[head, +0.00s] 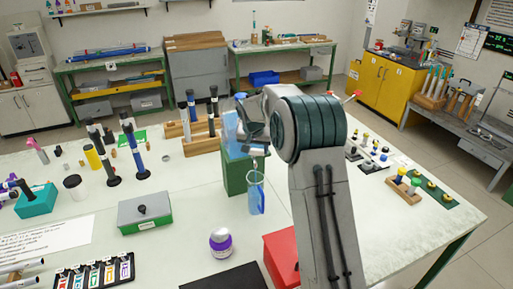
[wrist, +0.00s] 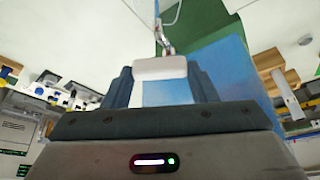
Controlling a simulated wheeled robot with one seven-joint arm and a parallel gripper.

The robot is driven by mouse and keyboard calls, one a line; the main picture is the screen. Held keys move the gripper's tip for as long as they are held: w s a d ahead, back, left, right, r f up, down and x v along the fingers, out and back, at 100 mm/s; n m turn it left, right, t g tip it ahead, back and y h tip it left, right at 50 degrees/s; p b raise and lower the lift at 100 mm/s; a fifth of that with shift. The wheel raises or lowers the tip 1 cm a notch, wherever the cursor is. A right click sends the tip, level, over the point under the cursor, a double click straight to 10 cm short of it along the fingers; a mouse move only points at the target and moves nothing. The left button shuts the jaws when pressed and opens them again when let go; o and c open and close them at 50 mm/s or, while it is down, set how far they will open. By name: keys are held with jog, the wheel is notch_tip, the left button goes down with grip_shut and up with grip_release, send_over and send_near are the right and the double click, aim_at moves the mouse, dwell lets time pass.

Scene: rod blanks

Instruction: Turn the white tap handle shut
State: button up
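The white tap handle (wrist: 160,68) lies between my fingertips in the wrist view, with no gap seen at either end. My gripper (wrist: 160,84) appears shut on it. In the head view my gripper (head: 250,122) is beside the blue tank (head: 232,135), partly hidden by my arm. The metal tap (head: 254,151) sticks out from the tank; it also shows in the wrist view (wrist: 165,43). A clear tube-like line curves from the spout in the wrist view. A tall glass (head: 256,194) with blue liquid stands under the tap.
The tank stands on a green block (head: 236,172). A wooden rack (head: 200,140) with dark rods stands behind left. Small parts trays (head: 372,155) lie to the right.

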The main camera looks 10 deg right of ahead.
jog(key=shift+n+b, duration=0.3)
jog(key=shift+n, duration=0.1)
jog(key=shift+w+d+n+y+b, duration=0.15)
jog(key=shift+n+y+b, duration=0.35)
jog(key=shift+n, duration=0.4)
jog(key=shift+w+n+y, duration=0.15)
jog(key=shift+n+y, duration=0.55)
jog(key=shift+n, duration=1.1)
jog(key=o, duration=0.7)
jog(key=b+v, duration=0.3)
jog(key=v, duration=1.1)
